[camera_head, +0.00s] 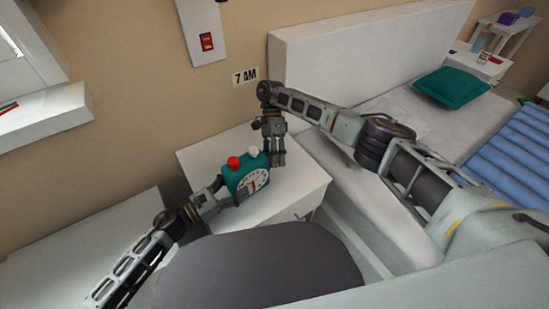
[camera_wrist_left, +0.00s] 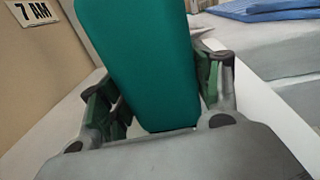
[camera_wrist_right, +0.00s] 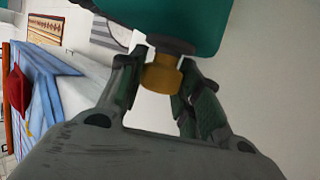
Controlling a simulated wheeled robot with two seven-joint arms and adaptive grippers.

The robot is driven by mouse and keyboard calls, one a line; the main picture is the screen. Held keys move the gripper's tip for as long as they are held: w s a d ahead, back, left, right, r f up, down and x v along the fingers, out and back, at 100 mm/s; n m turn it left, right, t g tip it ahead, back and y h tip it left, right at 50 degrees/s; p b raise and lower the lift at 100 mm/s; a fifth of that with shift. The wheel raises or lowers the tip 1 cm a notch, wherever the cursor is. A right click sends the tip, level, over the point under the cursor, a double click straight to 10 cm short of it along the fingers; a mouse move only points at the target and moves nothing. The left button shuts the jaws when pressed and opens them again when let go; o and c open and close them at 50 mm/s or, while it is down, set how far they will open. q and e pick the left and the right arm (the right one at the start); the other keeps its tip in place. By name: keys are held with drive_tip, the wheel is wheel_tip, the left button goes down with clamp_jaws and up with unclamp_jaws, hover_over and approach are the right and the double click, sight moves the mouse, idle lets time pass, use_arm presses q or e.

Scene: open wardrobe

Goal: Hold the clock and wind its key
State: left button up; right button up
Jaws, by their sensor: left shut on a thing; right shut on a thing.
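The teal clock (camera_head: 246,173) with a white dial, a red knob and a white knob on top stands over the white bedside cabinet. My left gripper (camera_head: 226,192) is shut on its left side, and the clock's teal body (camera_wrist_left: 140,60) fills the space between the fingers in the left wrist view. My right gripper (camera_head: 275,158) comes down from above at the clock's right side. In the right wrist view its fingers are shut on the brass-coloured key (camera_wrist_right: 162,74), which sticks out of the teal body on a dark collar. The key is hidden in the head view.
The white bedside cabinet (camera_head: 300,185) has free room on its top to the right. A bed with a teal pillow (camera_head: 452,87) and blue cover (camera_head: 520,150) lies to the right. A "7 AM" sign (camera_head: 246,76) and a red switch (camera_head: 207,42) are on the wall.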

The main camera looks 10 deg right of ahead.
drive_tip(key=shift+a+r, duration=0.1)
idle(0.6)
drive_tip(key=o, duration=1)
drive_tip(key=shift+o, duration=0.2)
drive_tip(key=shift+r, duration=5)
